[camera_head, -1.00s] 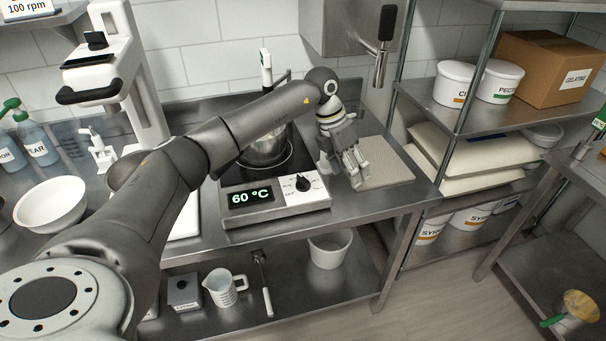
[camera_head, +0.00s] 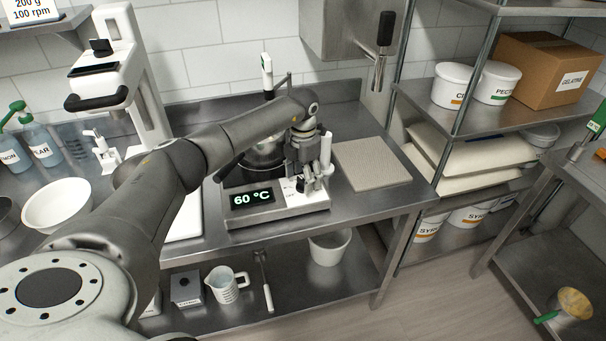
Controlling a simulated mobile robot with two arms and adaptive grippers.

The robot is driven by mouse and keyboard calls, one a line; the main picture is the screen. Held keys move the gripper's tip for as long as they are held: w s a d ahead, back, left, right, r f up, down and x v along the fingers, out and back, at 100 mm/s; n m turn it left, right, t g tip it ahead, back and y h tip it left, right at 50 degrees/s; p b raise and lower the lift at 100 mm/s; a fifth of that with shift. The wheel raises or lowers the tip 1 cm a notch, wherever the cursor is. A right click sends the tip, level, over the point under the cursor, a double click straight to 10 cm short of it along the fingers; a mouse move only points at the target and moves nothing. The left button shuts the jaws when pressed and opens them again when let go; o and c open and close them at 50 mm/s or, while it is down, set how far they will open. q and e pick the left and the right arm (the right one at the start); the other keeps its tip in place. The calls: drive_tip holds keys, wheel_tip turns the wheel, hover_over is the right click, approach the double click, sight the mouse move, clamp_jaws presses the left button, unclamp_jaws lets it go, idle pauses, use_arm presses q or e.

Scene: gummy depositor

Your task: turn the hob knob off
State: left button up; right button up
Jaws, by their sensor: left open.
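The hob (camera_head: 280,212) stands at the front of the steel bench, and its display (camera_head: 252,198) reads 60 °C. Its knob (camera_head: 299,187) sits on the white panel right of the display, mostly hidden by my gripper, so its setting cannot be read. My left gripper (camera_head: 310,188) is open, pointing down over the knob panel, with its fingers at or just above the knob. Whether they touch it I cannot tell. A pot (camera_head: 262,158) stands on the hob behind, partly hidden by my left arm. My right gripper is not in view.
A beige mat (camera_head: 372,165) lies on the bench right of the hob. A white-handled probe or thermometer (camera_head: 267,72) rises behind the pot. A white stand mixer (camera_head: 120,75) and white bowl (camera_head: 58,205) are at the left. A shelf rack (camera_head: 480,115) stands at the right.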

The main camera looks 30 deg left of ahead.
use_arm(q)
drive_tip(key=shift+f, duration=0.4)
drive_tip(key=c, duration=1)
